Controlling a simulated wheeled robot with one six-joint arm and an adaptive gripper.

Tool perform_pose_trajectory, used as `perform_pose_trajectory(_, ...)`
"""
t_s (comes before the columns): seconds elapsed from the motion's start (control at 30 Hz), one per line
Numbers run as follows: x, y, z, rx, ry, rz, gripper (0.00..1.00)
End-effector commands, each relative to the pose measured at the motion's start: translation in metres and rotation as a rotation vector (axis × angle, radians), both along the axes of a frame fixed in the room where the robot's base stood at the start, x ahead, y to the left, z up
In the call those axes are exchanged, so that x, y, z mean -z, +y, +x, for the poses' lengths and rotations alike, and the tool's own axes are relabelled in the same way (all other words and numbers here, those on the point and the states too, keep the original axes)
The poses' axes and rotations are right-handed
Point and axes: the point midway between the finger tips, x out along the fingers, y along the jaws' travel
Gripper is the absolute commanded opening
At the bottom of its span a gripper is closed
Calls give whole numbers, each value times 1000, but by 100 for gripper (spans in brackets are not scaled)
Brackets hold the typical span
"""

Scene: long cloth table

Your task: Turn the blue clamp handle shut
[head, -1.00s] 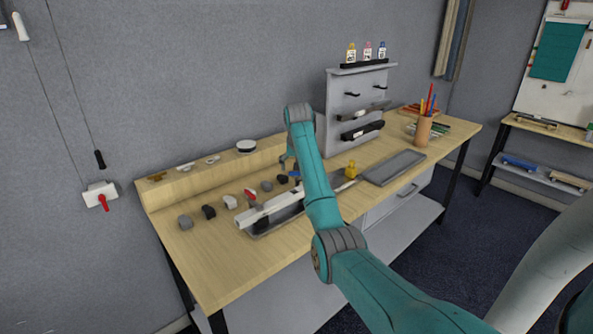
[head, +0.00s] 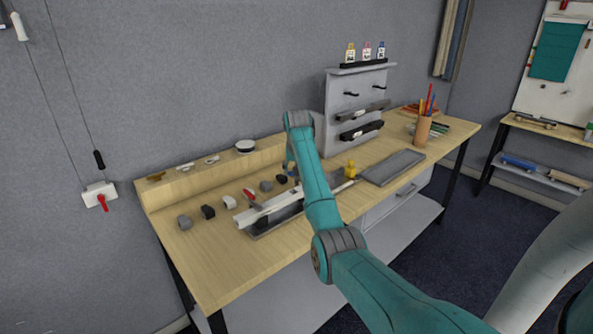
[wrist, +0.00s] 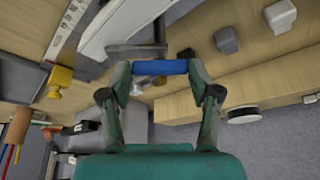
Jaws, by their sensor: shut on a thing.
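The blue clamp handle (wrist: 160,68) lies across the wrist view, between the two fingertips of my gripper (wrist: 160,70). My gripper is shut on it, with one finger at each end. A grey metal arm (wrist: 137,50) shows just beyond the handle. In the head view my arm hides most of the clamp area. A long white bar (head: 270,208) on a grey base runs out to the left of my arm there, with a red handle (head: 249,194) beside it.
Several small grey and black blocks (head: 208,212) stand behind the white bar. A yellow piece (head: 350,169) and a grey tray (head: 393,167) are to the right. A grey rack (head: 342,110) rises at the back. The table's front left is clear.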

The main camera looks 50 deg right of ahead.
Motion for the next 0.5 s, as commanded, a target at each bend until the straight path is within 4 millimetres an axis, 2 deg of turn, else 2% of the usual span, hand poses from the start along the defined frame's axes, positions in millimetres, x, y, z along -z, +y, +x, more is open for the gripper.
perform_pose_trajectory(0.27,1,1,1,85,1,0,28)
perform_pose_trajectory(0.5,0,2,3,266,2,1,28)
